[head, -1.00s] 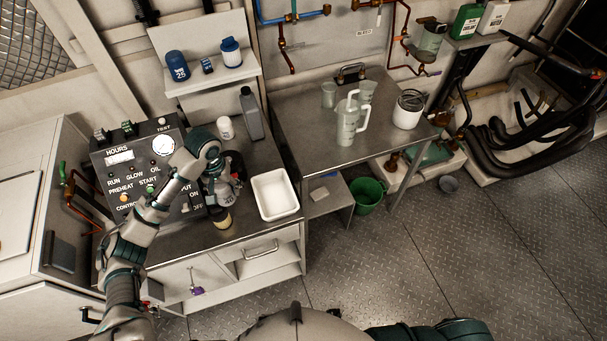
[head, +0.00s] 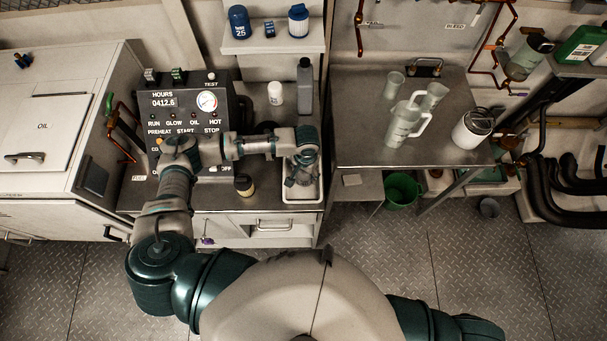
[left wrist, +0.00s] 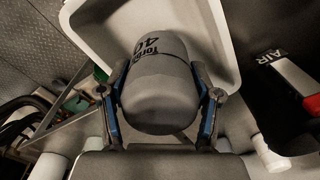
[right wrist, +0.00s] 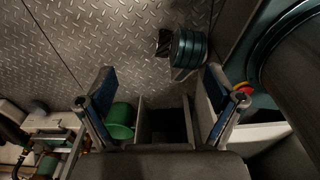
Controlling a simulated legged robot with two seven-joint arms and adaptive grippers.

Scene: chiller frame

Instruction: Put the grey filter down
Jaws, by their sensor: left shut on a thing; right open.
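The grey filter (left wrist: 158,85), marked "Torvo 40", is between the blue-padded fingers of my left gripper (left wrist: 162,110) in the left wrist view. The gripper is shut on it. The white tray (left wrist: 90,30) lies just beyond and below the filter; I cannot tell if they touch. In the head view my left gripper (head: 303,172) is over the white tray (head: 290,196) on the counter, and the arm mostly hides the filter. My right gripper (right wrist: 163,105) is open and empty in the right wrist view, with the floor beyond it.
A grey bottle (head: 305,85) and a white canister (head: 275,93) stand behind the tray. A small jar (head: 244,185) stands to its left, near the control panel (head: 185,115). A steel table (head: 350,115) with jugs is at the right, above a green bucket (head: 402,190).

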